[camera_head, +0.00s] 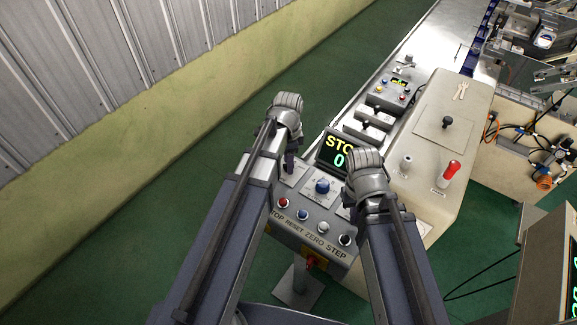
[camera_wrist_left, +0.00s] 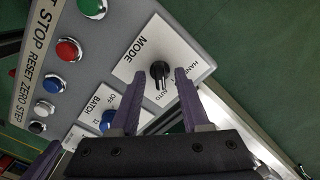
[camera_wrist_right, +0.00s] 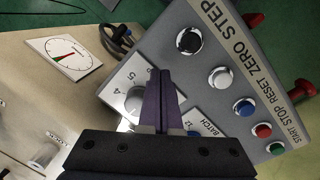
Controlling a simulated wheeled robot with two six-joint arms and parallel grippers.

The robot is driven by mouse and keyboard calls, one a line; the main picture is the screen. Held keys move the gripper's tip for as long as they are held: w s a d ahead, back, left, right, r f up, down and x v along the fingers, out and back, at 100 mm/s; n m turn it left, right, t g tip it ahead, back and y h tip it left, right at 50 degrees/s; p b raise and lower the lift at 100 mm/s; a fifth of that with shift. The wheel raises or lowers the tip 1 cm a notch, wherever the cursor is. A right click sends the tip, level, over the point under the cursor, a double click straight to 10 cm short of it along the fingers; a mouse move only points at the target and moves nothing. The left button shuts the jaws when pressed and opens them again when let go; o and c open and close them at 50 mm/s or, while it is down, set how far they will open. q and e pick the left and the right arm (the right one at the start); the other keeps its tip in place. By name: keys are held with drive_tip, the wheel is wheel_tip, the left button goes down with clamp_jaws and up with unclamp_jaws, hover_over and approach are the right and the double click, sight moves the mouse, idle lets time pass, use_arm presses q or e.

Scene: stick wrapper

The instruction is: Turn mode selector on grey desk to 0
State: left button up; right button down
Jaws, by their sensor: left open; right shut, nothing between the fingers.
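The mode selector is a black knob (camera_wrist_left: 160,71) on a white plate marked MODE, HAND and AUTO, in the left wrist view. A pale line on the knob runs toward the lower edge of the plate, on the AUTO side; the 0 mark is hard to make out. My left gripper (camera_wrist_left: 161,88) is open, its purple fingers on either side of the knob, with no clear contact. In the head view, the left gripper (camera_head: 290,164) is over the left of the grey desk (camera_head: 300,221) and hides the selector. My right gripper (camera_wrist_right: 161,75) is shut and empty by a numbered grey dial (camera_wrist_right: 136,101).
A blue batch knob (camera_head: 322,187) sits between my grippers. Red, blue, white and black buttons line the desk's front, with a red one (camera_head: 283,202) at the left. A display (camera_head: 338,153) stands behind. A beige machine with a red handle (camera_head: 452,168) is at the right.

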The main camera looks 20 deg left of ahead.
use_arm(q)
drive_tip(key=shift+c, duration=0.3)
clamp_jaws()
idle(0.3)
